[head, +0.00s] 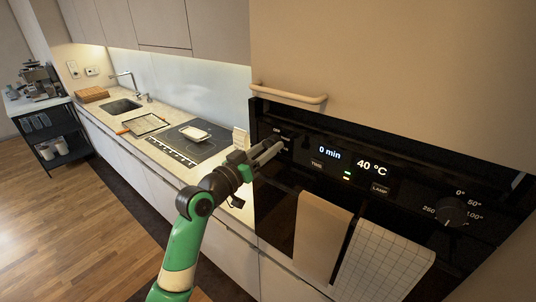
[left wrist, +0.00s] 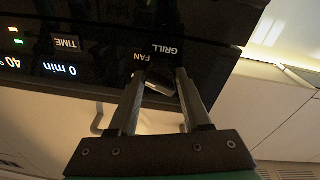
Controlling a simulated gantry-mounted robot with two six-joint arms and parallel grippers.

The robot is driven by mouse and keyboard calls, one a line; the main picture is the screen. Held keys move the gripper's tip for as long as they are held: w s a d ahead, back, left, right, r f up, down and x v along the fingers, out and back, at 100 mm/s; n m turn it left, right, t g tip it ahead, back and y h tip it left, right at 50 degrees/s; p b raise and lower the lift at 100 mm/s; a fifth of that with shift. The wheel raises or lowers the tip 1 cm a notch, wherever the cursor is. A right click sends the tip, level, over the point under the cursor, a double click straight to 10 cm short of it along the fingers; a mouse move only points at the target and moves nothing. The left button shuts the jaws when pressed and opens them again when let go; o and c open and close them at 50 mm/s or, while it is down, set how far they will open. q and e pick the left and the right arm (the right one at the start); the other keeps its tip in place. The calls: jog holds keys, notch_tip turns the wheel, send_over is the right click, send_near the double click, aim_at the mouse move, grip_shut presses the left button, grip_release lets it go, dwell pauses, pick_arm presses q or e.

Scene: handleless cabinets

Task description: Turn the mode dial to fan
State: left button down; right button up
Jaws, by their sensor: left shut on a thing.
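The mode dial (left wrist: 160,84) is a dark knob on the black oven panel, seen upside down in the left wrist view, with the labels FAN and GRILL beside it. My left gripper (head: 277,147) reaches the left end of the panel in the head view and covers most of the dial there. In the left wrist view the fingers of the left gripper (left wrist: 160,76) stand on either side of the dial and are shut on it. The dial's pointer is too dark to make out. My right gripper is in neither view.
The oven panel (head: 405,184) has a lit display (head: 330,154), TIME and LAMP buttons, and a temperature dial (head: 452,212) at right. Two towels hang below, one tan (head: 319,238), one checked (head: 385,262). A handle (head: 289,95) juts out above. A counter with a hob (head: 190,146) lies left.

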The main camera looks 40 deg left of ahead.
pick_arm(q)
jog(key=shift+a+f+m+b, duration=0.15)
jog(key=shift+f+m+b, duration=0.2)
jog(key=shift+m, duration=0.55)
jog(key=shift+r, duration=0.1)
jog(key=shift+c, duration=2.2)
grip_release()
jog(key=shift+r, duration=0.1)
jog(key=shift+o, duration=0.2)
jog(key=shift+r, duration=0.1)
